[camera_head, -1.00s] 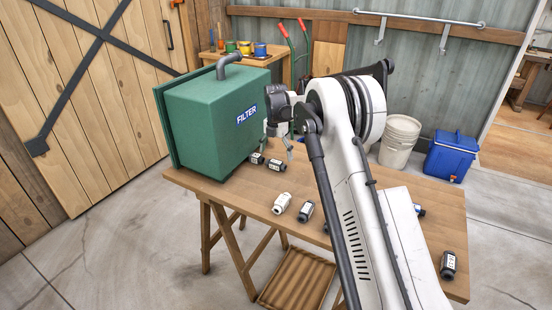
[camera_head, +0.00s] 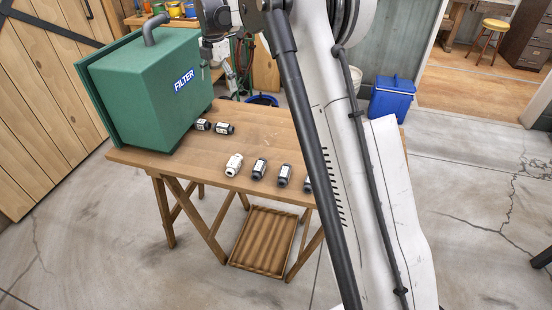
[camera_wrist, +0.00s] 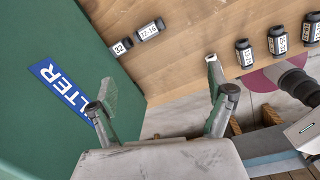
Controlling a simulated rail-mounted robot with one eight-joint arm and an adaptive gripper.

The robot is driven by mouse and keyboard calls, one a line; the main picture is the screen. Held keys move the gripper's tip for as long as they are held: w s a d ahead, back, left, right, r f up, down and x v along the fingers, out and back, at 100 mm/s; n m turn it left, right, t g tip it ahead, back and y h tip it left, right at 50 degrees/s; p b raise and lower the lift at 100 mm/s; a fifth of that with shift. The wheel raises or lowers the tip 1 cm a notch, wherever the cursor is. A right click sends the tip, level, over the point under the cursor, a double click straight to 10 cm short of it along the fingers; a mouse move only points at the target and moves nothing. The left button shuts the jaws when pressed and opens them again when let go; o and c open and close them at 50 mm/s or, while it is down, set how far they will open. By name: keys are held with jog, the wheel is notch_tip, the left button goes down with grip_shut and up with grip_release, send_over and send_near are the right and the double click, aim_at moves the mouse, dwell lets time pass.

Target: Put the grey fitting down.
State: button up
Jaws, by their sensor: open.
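My gripper (camera_wrist: 160,85) is open and empty, fingers wide apart, above the table. In the head view, it is beside the upper right of the green filter box. Two dark grey fittings, a nearer one (camera_head: 224,129) and one closer to the box (camera_head: 202,125), lie end to end beside the box. In the wrist view, their labels (camera_wrist: 149,30) (camera_wrist: 121,45) face up. A white fitting (camera_head: 234,164) and several dark grey fittings (camera_head: 259,168) (camera_head: 284,175) form a row near the front edge. A finger partly hides the white one in the wrist view. I cannot tell which is the task's fitting.
The wooden table (camera_head: 262,125) has bare room between the pair and the row. The green filter box (camera_head: 155,95) fills its left end. A ridged wooden tray (camera_head: 264,238) sits below. My arm hides the table's right part. A blue cooler (camera_head: 392,98) stands behind.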

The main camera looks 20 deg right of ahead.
jog(key=s+r+m+t, duration=0.2)
jog(key=s+r+m, duration=0.4)
jog(key=s, duration=0.6)
jog(key=s+r+m+t, duration=0.1)
jog(key=s+r+m, duration=0.45)
jog(key=s, duration=0.65)
jog(key=s+f+m+t, duration=0.1)
jog(key=s+f+m, duration=0.2)
jog(key=s, duration=0.4)
jog(key=s+f+m+t, duration=0.1)
jog(key=s+f+m, duration=0.2)
jog(key=s+m, duration=0.2)
jog(key=s+f+m+t, duration=0.1)
jog(key=s+f+m, duration=0.2)
jog(key=s, duration=0.8)
jog(key=shift+m, duration=0.75)
